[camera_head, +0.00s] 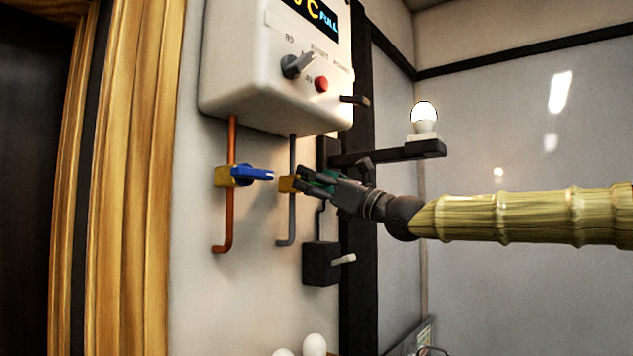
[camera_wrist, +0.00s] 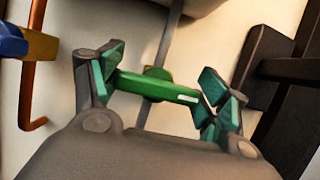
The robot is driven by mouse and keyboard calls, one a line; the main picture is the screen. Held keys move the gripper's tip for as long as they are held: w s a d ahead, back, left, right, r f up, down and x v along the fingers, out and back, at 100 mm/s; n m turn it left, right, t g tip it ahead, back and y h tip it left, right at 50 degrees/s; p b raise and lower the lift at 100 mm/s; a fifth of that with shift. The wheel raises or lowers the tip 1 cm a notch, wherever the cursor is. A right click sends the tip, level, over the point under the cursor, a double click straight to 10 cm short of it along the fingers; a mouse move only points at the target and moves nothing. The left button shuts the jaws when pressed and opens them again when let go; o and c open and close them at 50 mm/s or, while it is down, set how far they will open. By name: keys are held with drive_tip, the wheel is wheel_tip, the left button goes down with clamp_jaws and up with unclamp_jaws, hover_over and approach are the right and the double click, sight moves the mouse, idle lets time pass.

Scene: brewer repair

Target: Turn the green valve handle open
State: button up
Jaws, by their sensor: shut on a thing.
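The green valve handle (camera_wrist: 155,87) shows in the wrist view as a bar lying crosswise to the grey pipe (camera_wrist: 170,40), with a small pale mark near its right end. It sits in front of a brass valve body (camera_wrist: 157,73). My gripper (camera_wrist: 162,82) is shut on the handle, with one teal-padded finger at each end of the bar. In the head view my gripper (camera_head: 302,181) is at the brass valve (camera_head: 287,184) on the grey pipe (camera_head: 292,225), under the white boiler. There the fingers mostly hide the green handle.
A blue valve handle (camera_head: 250,173) on a copper pipe (camera_head: 231,215) is close to the left. The white boiler (camera_head: 270,85) is above. A black bracket with a lit bulb (camera_head: 424,117) and a black switch box (camera_head: 320,263) are to the right and below.

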drive_tip(key=shift+f+n, duration=0.15)
drive_tip(key=shift+n, duration=0.25)
drive_tip(key=n+g, duration=0.1)
drive_tip(key=n, duration=0.1)
drive_tip(key=n+g+y+b, duration=0.1)
drive_tip(key=n, duration=0.2)
drive_tip(key=shift+g, duration=0.3)
drive_tip(key=n+g, duration=0.1)
drive_tip(key=n, duration=0.2)
drive_tip(key=n+g, duration=0.2)
drive_tip(key=n, duration=0.2)
drive_tip(key=shift+s+a+g+b, duration=0.1)
drive_tip(key=shift+g+b, duration=0.2)
drive_tip(key=n+g, duration=0.1)
drive_tip(key=n, duration=0.4)
drive_tip(key=shift+g+h, duration=0.3)
drive_tip(key=shift+g, duration=0.1)
drive_tip(key=shift+n+g+h, duration=0.3)
drive_tip(key=shift+n+h, duration=0.5)
drive_tip(key=shift+n, duration=1.2)
drive_tip(key=o, duration=0.8)
drive_tip(key=shift+o, duration=1.1)
drive_tip(key=shift+a+f, duration=0.1)
drive_tip(key=shift+f, duration=0.05)
